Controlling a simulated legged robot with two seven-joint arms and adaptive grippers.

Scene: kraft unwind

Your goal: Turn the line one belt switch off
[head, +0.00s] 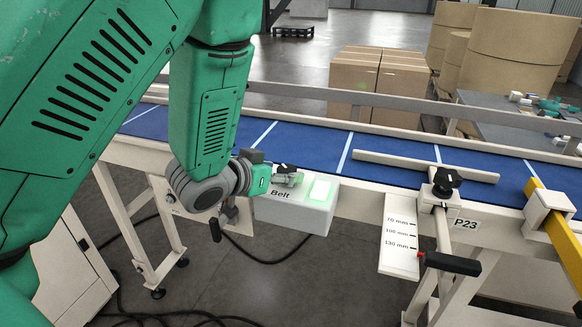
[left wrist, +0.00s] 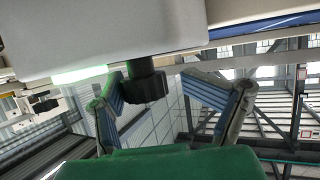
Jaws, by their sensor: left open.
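The belt switch box (head: 292,208), pale grey and lettered "Belt", is mounted at the near side of the conveyor. Its green lamp (head: 320,190) glows; the glow also shows in the left wrist view (left wrist: 80,75). The switch's black knob (left wrist: 146,85) sticks out of the box face in the left wrist view. My left gripper (head: 288,177) is at the box, left of the lamp. In the left wrist view its open fingers (left wrist: 162,98) stand on either side of the knob, with a gap visible on the right. The knob's pointer direction cannot be told. My right gripper is not in view.
The blue conveyor belt (head: 390,173) runs behind the box. To the right are a guide post with a black knob (head: 447,178), a scale plate (head: 400,235) and a red-tipped black handle (head: 452,263). Cartons (head: 380,85) and large paper rolls (head: 520,45) stand behind.

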